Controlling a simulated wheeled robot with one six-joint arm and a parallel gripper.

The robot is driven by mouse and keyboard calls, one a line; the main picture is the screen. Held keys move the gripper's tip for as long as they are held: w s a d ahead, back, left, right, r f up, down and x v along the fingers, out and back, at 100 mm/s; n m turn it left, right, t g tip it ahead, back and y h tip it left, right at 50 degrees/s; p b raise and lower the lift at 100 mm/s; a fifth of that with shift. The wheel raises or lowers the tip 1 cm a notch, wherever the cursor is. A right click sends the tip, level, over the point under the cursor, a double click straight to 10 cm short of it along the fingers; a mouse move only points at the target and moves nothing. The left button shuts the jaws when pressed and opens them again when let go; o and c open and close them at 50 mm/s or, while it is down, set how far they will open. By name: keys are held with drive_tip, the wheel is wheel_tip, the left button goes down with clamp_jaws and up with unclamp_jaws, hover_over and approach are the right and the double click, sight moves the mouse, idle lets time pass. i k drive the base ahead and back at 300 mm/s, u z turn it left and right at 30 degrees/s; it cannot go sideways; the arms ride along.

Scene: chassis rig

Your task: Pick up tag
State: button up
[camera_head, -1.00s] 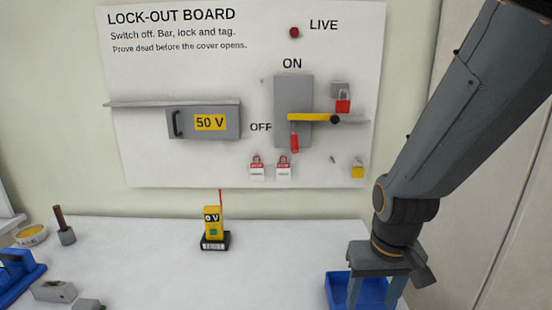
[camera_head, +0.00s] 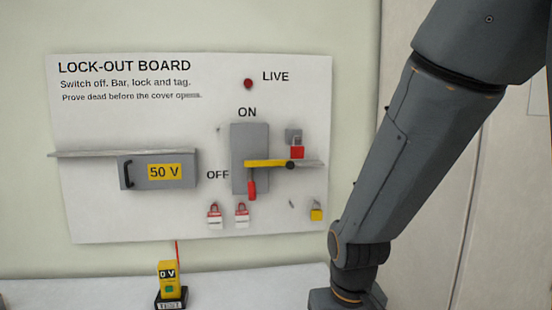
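Two small red-and-white tags hang side by side low on the lock-out board (camera_head: 90,190), the left tag (camera_head: 214,217) and the right tag (camera_head: 241,216). They sit below the word OFF and the grey switch box. My gripper (camera_head: 345,299) is at the bottom edge of the picture, right of and below the tags, well apart from them. Only its upper body shows. Its fingers are cut off by the frame, so what they hold or touch is hidden.
A yellow bar (camera_head: 268,163) crosses the switch box (camera_head: 240,140), with a red handle (camera_head: 252,190) pointing down. A red padlock (camera_head: 297,152) and a yellow padlock (camera_head: 316,215) hang to the right. A yellow tester (camera_head: 169,280) stands on the white bench (camera_head: 240,285).

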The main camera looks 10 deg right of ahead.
sight(215, 217)
drive_tip(key=k, duration=0.5)
drive_tip(key=z, duration=2)
drive_tip(key=k, duration=1)
drive_tip(key=u, duration=2)
drive_tip(key=i, duration=1)
